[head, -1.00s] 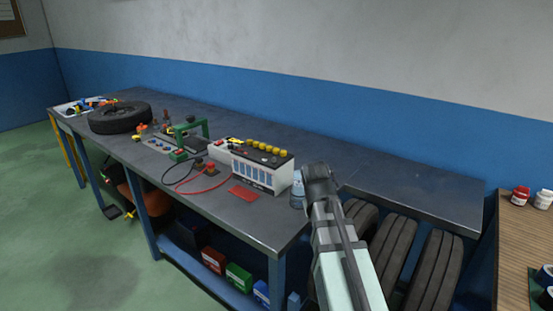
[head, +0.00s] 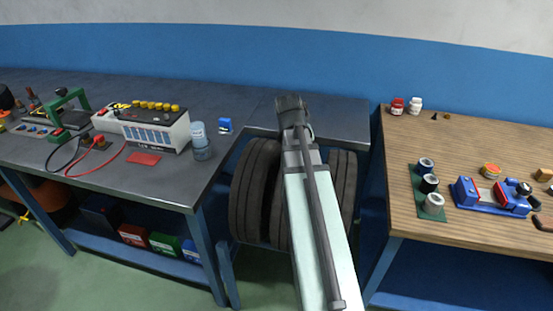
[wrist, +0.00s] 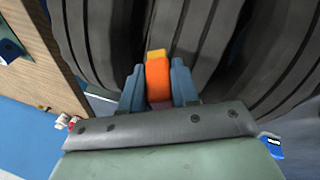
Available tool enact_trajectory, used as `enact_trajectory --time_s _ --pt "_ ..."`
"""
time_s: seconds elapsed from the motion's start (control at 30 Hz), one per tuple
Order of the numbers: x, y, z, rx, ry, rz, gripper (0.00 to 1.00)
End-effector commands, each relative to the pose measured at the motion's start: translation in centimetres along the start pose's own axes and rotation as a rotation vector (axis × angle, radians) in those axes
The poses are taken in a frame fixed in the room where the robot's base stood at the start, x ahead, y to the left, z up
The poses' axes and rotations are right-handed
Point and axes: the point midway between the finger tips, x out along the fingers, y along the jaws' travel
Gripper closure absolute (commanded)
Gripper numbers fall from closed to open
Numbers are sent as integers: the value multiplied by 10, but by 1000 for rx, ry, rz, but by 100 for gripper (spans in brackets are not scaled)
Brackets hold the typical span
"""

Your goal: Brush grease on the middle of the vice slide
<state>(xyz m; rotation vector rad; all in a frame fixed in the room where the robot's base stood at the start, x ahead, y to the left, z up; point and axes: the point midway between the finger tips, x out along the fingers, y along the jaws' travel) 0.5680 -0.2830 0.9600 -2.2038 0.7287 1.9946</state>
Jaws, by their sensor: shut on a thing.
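My gripper (wrist: 158,88) is shut on an orange thing with a yellow end (wrist: 157,80), perhaps the grease brush's handle; no bristles show. In the head view my arm reaches over the gap between the two tables, and its fingers are hidden behind the wrist. The blue vice (head: 490,205), with a reddish part and pale metal between its ends, stands on the wooden table at the right. A small round red and yellow tin (head: 491,170) sits just behind it, its contents too small to tell. My gripper is well to the left of both.
The wooden table (head: 420,145) also holds a green strip with several spools (head: 428,182) and two small jars (head: 406,106). Tyres (head: 255,190) stand below my arm.

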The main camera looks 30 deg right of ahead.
Motion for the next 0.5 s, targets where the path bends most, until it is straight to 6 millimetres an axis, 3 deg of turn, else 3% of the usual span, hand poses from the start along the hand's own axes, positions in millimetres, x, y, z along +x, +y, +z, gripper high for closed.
enact_trajectory --time_s 0.5 --pt "27 139 15 229 -56 36 100"
